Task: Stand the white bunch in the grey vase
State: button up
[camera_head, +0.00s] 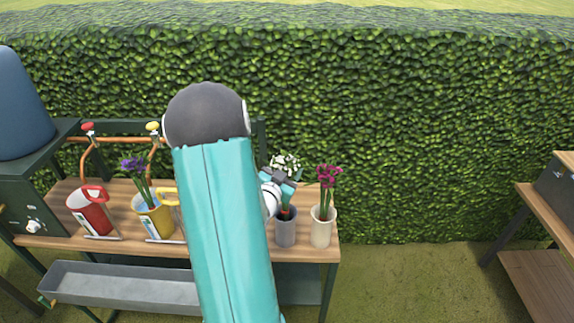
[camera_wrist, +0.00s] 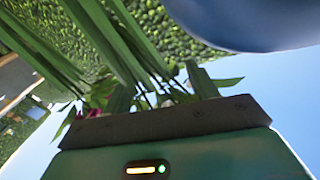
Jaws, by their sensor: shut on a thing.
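The white bunch (camera_head: 286,160) is upright above the grey vase (camera_head: 286,232) near the right end of the wooden bench. My gripper (camera_head: 279,179) is shut on its stems, just below the white blooms. The lower end of the bunch is at the vase's mouth, with a red patch showing there. I cannot tell how deep it reaches or whether it touches the vase. In the wrist view, green stems and leaves (camera_wrist: 125,45) fill the space beyond my gripper (camera_wrist: 165,115); the vase cannot be made out there.
A cream vase with a magenta bunch (camera_head: 322,225) stands close to the right of the grey vase. A yellow watering can (camera_head: 152,222) with purple flowers and a red can (camera_head: 90,215) stand at left. My arm hides the bench's middle. A grey trough (camera_head: 120,285) sits below.

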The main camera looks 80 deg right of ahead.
jog(key=shift+f, duration=0.1)
jog(key=o, duration=1.6)
jog(key=shift+c, duration=0.2)
